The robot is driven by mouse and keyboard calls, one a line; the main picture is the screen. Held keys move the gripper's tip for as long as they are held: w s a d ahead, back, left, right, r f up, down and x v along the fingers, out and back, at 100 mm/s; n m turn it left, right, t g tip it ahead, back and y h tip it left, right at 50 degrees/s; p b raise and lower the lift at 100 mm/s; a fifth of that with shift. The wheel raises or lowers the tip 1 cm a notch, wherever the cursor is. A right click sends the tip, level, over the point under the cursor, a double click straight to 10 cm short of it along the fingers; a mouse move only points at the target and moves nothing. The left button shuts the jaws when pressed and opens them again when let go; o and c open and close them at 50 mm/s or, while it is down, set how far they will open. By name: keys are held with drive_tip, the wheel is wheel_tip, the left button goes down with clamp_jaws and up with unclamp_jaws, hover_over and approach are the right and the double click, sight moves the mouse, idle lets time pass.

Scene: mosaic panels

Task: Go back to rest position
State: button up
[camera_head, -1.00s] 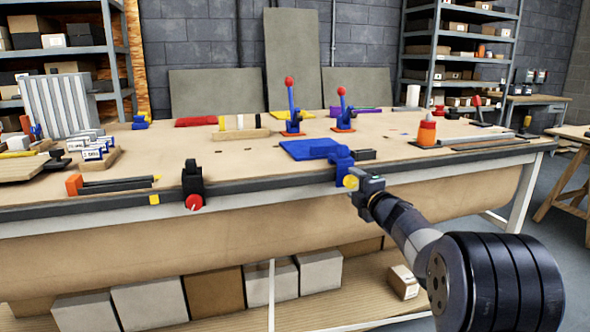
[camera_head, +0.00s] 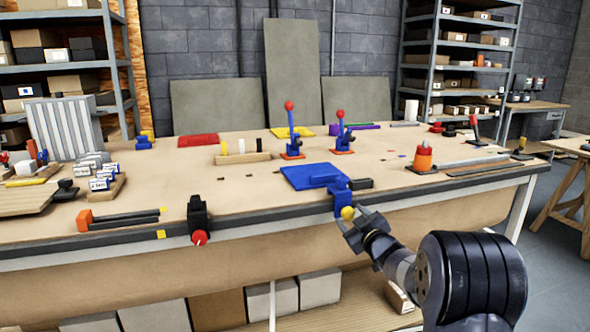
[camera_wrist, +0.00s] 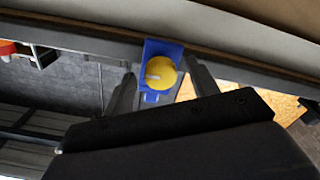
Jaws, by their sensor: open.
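My gripper (camera_head: 356,226) is open at the front edge of the workbench, just below and beside a blue clamp (camera_head: 339,194) with a yellow knob (camera_head: 347,213). In the wrist view the gripper (camera_wrist: 160,84) shows two dark fingers spread apart, with the yellow knob (camera_wrist: 160,73) and the blue clamp body (camera_wrist: 150,97) seen between them. Nothing appears gripped; I cannot tell whether a finger touches the knob. A blue panel (camera_head: 300,177) lies flat on the bench behind the clamp.
The workbench (camera_head: 260,205) carries a black clamp with a red knob (camera_head: 198,220), two blue toggle clamps with red balls (camera_head: 289,106), and an orange-topped bottle (camera_head: 424,157). Floor (camera_head: 545,255) at the right is open.

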drive_tip(key=shift+r+m+p, duration=0.2)
drive_tip(key=shift+m+p, duration=1)
drive_tip(key=shift+f+m+p, duration=0.15)
drive_tip(key=shift+m+p, duration=0.55)
drive_tip(key=shift+m, duration=0.1)
drive_tip(key=shift+s+a, duration=0.1)
